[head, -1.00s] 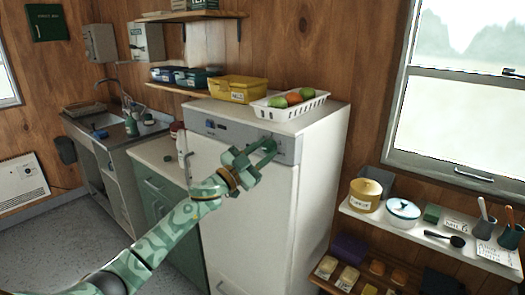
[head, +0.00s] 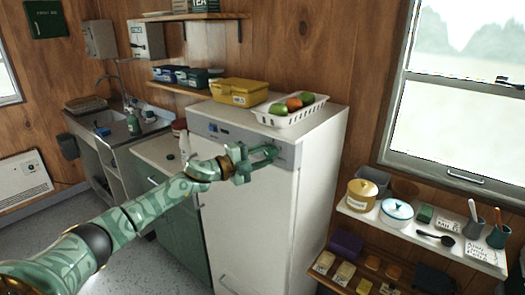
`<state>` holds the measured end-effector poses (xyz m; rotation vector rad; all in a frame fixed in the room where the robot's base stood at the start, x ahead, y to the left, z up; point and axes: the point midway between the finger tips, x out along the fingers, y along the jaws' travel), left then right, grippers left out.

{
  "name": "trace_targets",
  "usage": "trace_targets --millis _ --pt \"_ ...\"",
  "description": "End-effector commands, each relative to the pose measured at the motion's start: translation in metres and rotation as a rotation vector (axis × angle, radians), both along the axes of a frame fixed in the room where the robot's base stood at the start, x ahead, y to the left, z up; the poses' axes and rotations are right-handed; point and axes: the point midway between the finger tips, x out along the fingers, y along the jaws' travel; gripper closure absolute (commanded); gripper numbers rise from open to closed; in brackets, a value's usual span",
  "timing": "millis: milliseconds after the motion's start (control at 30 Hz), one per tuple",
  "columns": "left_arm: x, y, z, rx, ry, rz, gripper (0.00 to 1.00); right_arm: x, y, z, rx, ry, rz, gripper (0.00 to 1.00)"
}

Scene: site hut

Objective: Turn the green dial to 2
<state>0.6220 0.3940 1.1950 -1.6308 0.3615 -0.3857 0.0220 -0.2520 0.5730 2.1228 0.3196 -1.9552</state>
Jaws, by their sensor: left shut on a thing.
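A tall white fridge-like appliance (head: 250,215) has a grey control panel (head: 232,133) across its top front. My left arm reaches in from the lower left. My left gripper (head: 270,152) is at the right part of this panel, its fingertips against the panel face. It is shut on the green dial there. The fingers cover most of the dial, so its pointer and the numbers around it cannot be read. My right gripper is not in view.
A white basket (head: 290,118) of fruit and a yellow box (head: 240,92) stand on top of the appliance. A counter and sink (head: 120,130) are to the left. A shelf (head: 420,237) with pots and cups is at the right, under the window.

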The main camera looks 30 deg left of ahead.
Motion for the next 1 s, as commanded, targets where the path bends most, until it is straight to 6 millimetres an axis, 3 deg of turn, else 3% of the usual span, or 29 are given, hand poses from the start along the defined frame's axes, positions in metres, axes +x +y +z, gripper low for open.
trace_targets --millis 600,1000 --pt "-0.001 -0.002 0.008 0.569 -0.041 -0.003 0.89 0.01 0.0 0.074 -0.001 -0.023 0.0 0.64" --pt "-0.001 -0.003 0.005 0.811 -0.059 -0.005 0.89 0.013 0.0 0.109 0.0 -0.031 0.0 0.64"
